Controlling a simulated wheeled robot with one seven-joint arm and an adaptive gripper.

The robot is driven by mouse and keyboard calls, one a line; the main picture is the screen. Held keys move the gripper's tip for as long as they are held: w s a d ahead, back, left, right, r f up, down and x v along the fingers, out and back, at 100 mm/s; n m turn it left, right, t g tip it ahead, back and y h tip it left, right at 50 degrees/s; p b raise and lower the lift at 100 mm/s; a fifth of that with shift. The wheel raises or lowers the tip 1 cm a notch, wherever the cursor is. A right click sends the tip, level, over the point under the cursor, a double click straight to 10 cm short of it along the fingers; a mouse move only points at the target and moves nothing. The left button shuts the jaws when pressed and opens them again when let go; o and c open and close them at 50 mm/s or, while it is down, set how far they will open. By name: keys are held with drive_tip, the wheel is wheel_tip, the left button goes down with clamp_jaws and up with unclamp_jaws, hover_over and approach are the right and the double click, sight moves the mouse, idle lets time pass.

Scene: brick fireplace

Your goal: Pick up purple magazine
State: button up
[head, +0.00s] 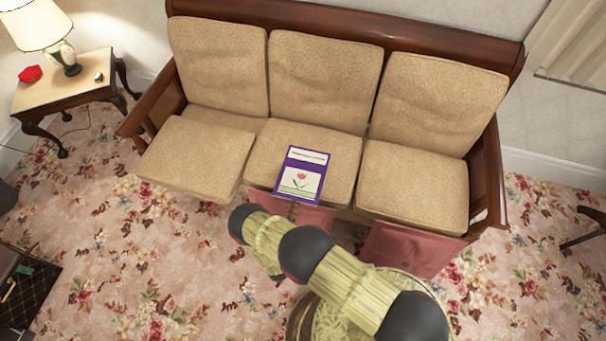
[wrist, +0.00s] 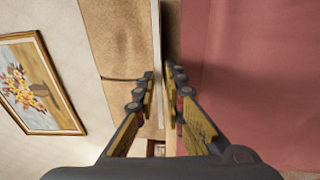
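The purple magazine (head: 302,172), with a white title strip and a pink flower picture, lies on the sofa's middle seat cushion (head: 262,165) in the head view. Its near end reaches the cushion's front edge. My gripper (head: 293,207) is at that near end, mostly hidden behind my arm. In the wrist view, my gripper (wrist: 157,80) has its two fingers apart. A thin pale strip, seemingly the magazine's edge (wrist: 157,45), runs between them. Narrow gaps seem to show beside the strip, and firm contact is not visible.
The wooden sofa (head: 490,165) has beige cushions and a pinkish front panel (head: 410,250) close to my arm. A side table (head: 65,92) with a lamp (head: 62,55) and a red item (head: 30,74) stands left. Floral carpet (head: 180,260) is open at left.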

sight(297, 194)
drive_tip(key=b+x, duration=0.2)
drive_tip(key=x, duration=0.3)
drive_tip(key=shift+d, duration=0.2)
drive_tip(key=shift+w+r, duration=0.15)
drive_tip(key=shift+w, duration=0.05)
clamp_jaws()
idle(0.4)
